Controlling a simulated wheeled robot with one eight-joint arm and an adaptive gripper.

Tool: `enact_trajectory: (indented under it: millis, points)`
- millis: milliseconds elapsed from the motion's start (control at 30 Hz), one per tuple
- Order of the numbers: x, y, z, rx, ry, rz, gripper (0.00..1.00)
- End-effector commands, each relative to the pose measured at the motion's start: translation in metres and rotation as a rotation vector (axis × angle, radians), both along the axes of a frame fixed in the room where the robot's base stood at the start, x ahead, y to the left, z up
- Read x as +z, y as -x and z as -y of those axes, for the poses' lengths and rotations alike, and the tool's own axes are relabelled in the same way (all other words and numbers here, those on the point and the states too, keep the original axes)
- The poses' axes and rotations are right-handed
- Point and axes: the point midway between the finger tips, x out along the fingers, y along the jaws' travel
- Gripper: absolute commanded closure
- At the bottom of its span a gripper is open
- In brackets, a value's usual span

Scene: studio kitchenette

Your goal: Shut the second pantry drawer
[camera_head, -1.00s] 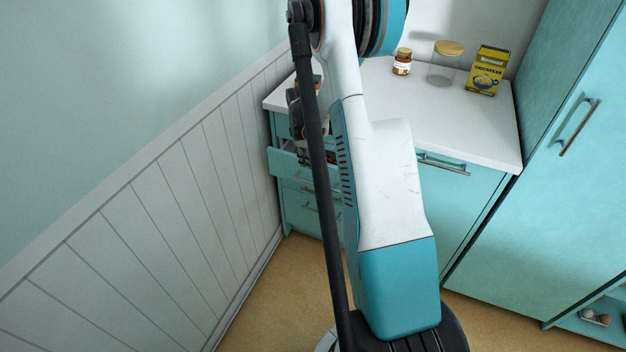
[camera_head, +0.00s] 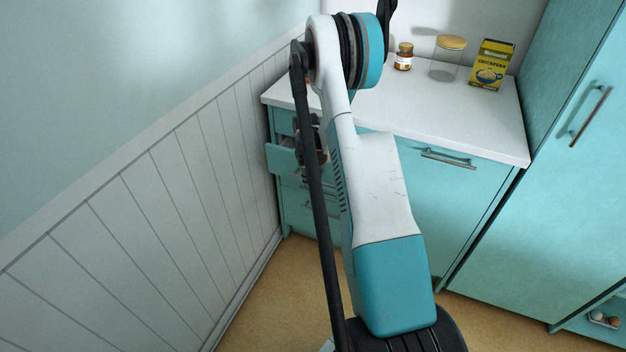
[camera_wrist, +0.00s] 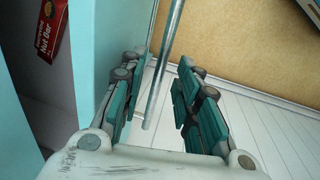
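The second pantry drawer (camera_head: 281,158) is teal and stands partly pulled out of the drawer unit at the left, below the top drawer (camera_head: 284,121). The wrist view shows its teal front panel (camera_wrist: 92,45) and its metal bar handle (camera_wrist: 169,50). A red nut bar packet (camera_wrist: 50,38) lies inside it. My gripper (camera_wrist: 160,80) is open, with one finger on each side of the handle in that view; I cannot tell whether they touch it. In the head view my gripper (camera_head: 308,150) is at the drawer front, partly hidden behind my arm.
The white counter (camera_head: 450,122) above holds a small jar (camera_head: 403,58), a lidded glass jar (camera_head: 446,62) and a yellow chickpeas box (camera_head: 491,66). A panelled wall (camera_head: 170,210) runs close on the left. A tall teal cabinet (camera_head: 570,180) stands at the right.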

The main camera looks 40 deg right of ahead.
Motion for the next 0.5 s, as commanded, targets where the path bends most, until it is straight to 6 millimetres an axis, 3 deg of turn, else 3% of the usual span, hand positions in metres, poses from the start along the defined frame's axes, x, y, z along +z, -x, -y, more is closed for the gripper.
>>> enact_trajectory:
  millis: [300, 333, 433, 500]
  points:
    - [-0.0025, -0.0002, 0.0005, 0.000, 0.000, 0.000, 0.70]
    - [-0.0025, -0.0002, 0.0005, 0.000, 0.000, 0.000, 0.72]
    - [-0.0025, -0.0002, 0.0005, 0.000, 0.000, 0.000, 0.95]
    - [-0.0025, -0.0002, 0.0005, 0.000, 0.000, 0.000, 1.00]
